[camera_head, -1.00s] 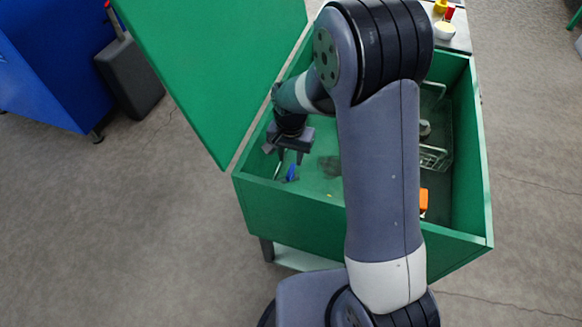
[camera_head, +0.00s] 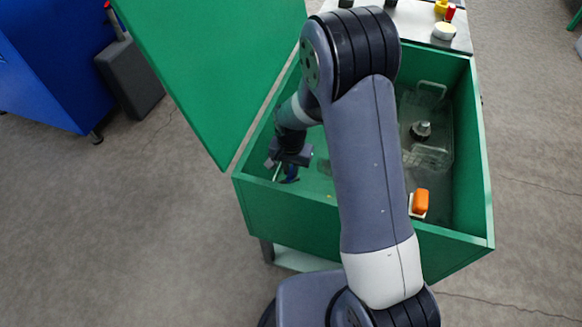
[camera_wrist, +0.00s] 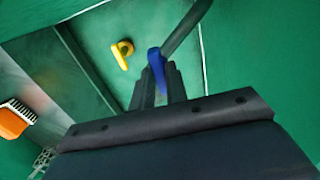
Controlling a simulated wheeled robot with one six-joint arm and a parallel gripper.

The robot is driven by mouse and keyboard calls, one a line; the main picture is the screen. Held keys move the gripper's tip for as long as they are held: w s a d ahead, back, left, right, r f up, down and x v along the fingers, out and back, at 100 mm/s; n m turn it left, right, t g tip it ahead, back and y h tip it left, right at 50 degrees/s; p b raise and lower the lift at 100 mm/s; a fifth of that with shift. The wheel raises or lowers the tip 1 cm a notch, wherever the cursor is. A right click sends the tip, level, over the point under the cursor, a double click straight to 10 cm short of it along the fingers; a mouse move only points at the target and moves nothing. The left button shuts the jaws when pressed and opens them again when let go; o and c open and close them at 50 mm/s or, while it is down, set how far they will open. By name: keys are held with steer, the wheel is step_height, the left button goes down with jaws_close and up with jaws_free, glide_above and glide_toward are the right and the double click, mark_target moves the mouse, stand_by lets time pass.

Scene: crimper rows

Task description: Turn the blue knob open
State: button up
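The blue knob (camera_wrist: 157,72) is a narrow blue lever low in the near left corner of the green box. It also shows in the head view (camera_head: 291,173), partly covered by my gripper. My gripper (camera_wrist: 158,80) is lowered over it, with one dark finger on each side of the knob in the wrist view. The fingers lie close to its sides, but whether they press on it cannot be told. A grey pipe or rod rises beside the knob in the wrist view.
The green box (camera_head: 330,222) has walls all round and a raised lid (camera_head: 220,70). A yellow handle (camera_wrist: 122,53) is near the knob. An orange object (camera_head: 420,201) and a wire or clear basket (camera_head: 437,125) are on the right side.

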jaws_close()
steer(key=shift+n, duration=0.4)
steer(key=n+b, duration=0.1)
steer(key=n, duration=0.2)
steer(key=n+b, duration=0.1)
steer(key=n, duration=0.3)
steer(key=shift+n+b, duration=0.3)
steer(key=shift+b, duration=0.05)
steer(key=n, duration=0.4)
steer(key=shift+b, duration=0.4)
steer(key=n, duration=0.5)
steer(key=shift+b, duration=0.3)
steer(key=shift+n, duration=0.4)
